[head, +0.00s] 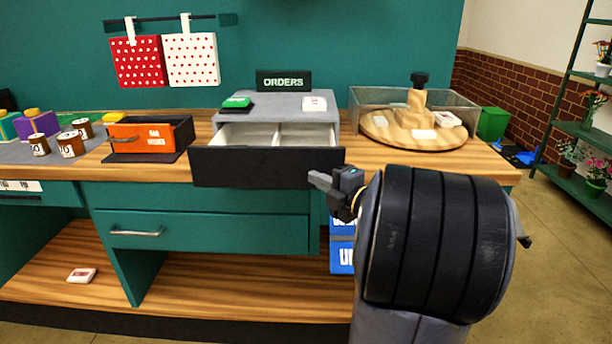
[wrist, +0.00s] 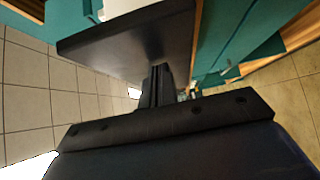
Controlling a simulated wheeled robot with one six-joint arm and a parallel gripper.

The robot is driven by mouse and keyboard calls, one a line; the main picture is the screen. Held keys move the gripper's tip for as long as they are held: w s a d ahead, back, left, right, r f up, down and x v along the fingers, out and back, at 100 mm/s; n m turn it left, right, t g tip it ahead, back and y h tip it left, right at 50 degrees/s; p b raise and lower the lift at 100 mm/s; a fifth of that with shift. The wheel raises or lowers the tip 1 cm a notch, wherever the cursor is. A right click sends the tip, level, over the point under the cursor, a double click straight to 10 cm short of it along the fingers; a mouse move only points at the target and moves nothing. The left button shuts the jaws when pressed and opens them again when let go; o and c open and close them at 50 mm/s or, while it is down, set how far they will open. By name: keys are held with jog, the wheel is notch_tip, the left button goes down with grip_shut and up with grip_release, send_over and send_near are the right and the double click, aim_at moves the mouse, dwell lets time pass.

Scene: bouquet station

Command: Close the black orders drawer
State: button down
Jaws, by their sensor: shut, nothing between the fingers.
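The black orders drawer (head: 266,167) is pulled open toward me, out of a grey box (head: 290,104) on the wooden counter below the ORDERS sign (head: 284,81). Its pale inside with a divider shows and looks empty. My gripper (head: 318,181) is shut and empty, close to the right end of the drawer's front. In the wrist view the shut fingers (wrist: 158,72) point at the dark drawer front (wrist: 125,42). I cannot tell whether they touch it.
A green item (head: 237,102) and a white card (head: 314,103) lie on the box. An orange-fronted box (head: 140,140) stands left on the counter (head: 420,162); a round wooden stand (head: 395,134) stands right. A teal drawer (head: 200,230) below is shut.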

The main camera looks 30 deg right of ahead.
jog(key=s+a+p, duration=0.3)
jog(key=s+p, duration=0.8)
send_near(294, 174)
jog(key=w+a, duration=0.3)
jog(key=a, duration=0.1)
jog(key=w+d+p, duration=0.1)
jog(key=w+d, duration=0.1)
jog(key=w, duration=0.1)
jog(key=shift+p, duration=0.35)
jog(key=shift+w+d, duration=0.3)
jog(key=shift+w, duration=0.05)
